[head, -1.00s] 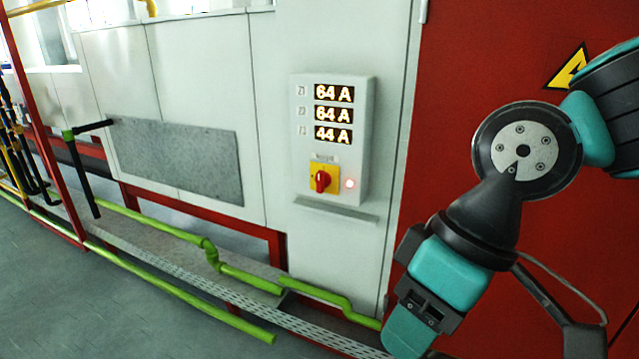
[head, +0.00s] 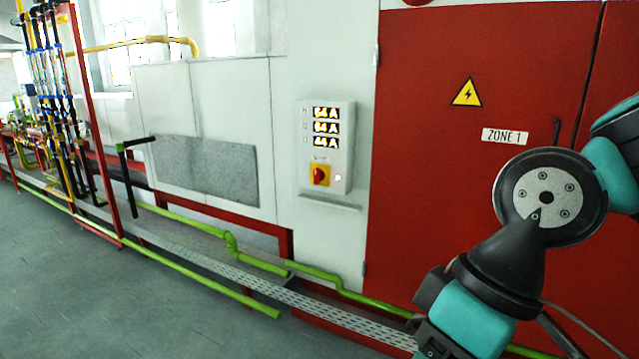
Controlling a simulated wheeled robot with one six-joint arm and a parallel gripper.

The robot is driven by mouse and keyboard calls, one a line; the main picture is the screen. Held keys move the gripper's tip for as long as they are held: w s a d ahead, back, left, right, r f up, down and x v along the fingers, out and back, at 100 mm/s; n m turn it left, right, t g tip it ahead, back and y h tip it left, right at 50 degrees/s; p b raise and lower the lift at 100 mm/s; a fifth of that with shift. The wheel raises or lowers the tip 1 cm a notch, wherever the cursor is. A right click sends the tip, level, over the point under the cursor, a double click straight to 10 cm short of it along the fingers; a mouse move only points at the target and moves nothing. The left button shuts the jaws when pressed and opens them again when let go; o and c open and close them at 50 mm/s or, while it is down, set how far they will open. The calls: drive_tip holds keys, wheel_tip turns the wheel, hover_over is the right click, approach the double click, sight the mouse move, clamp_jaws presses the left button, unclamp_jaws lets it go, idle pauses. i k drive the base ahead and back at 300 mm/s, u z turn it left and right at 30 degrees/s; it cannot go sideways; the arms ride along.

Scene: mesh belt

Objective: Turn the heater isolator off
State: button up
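The heater isolator is a red rotary knob (head: 319,175) on a yellow plate, low on a pale grey control box (head: 343,120). The box is fixed to a light grey wall panel, left of a red cabinet. Its displays read 64 A, 64 A and 44 A. A small lamp (head: 338,177) beside the knob is lit. The knob's exact angle is too small to tell. My arm is at the right of the head view, apart from the box. My gripper's fingertips do not show.
A narrow ledge (head: 330,202) juts out under the box. Green pipes (head: 255,262) and a perforated tray (head: 330,312) run along the wall's foot. The red cabinet (head: 430,180) carries a warning triangle and a ZONE 1 sign. Grey floor (head: 110,290) is clear at the left front.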

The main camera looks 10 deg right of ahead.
sight(318, 174)
drive_tip(key=u, duration=0.55)
drive_tip(key=i, duration=0.4)
drive_tip(key=u, duration=0.8)
drive_tip(key=i, duration=1.25)
drive_tip(key=z, duration=0.95)
drive_tip(key=i, duration=0.5)
drive_tip(key=z, duration=0.55)
